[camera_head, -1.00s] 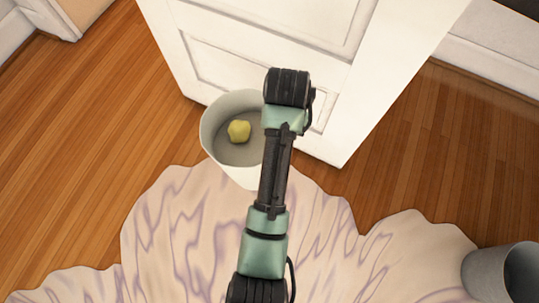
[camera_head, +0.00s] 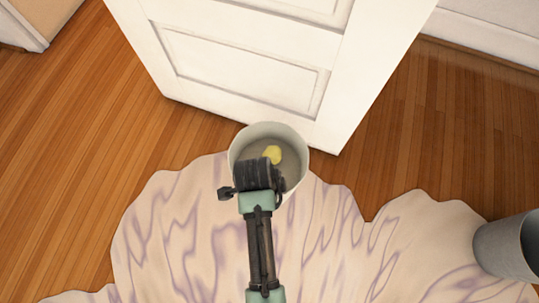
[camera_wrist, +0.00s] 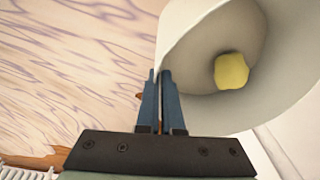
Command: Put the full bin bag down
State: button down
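No separate bin bag can be made out. A white, open-topped round bin (camera_head: 294,152) stands out in front of the white door, with a crumpled yellow lump (camera_head: 272,154) inside at its bottom. In the wrist view the bin (camera_wrist: 190,65) fills the upper right, with the yellow lump (camera_wrist: 231,71) in it. My gripper (camera_wrist: 160,75) has its two blue fingers close together, one on each side of the bin's wall at the rim, and looks shut on it. In the head view my wrist covers the bin's near left side and hides the fingertips. Whether the bin's base touches the floor is hidden.
A white panelled door (camera_head: 250,75) is just behind the bin. A pale, purple-veined rug (camera_head: 180,230) with a wavy edge covers the near floor. A grey open container (camera_head: 500,248) stands at the right edge. Bare wooden floor (camera_head: 75,140) lies clear at the left.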

notch_tip(320, 180, down, 10)
jog(key=b, duration=0.6)
jog(key=shift+b, duration=0.3)
jog(key=shift+f, duration=0.15)
jog(key=c, duration=1.4)
grip_release()
jog(key=shift+s, duration=0.1)
jog(key=o, duration=0.3)
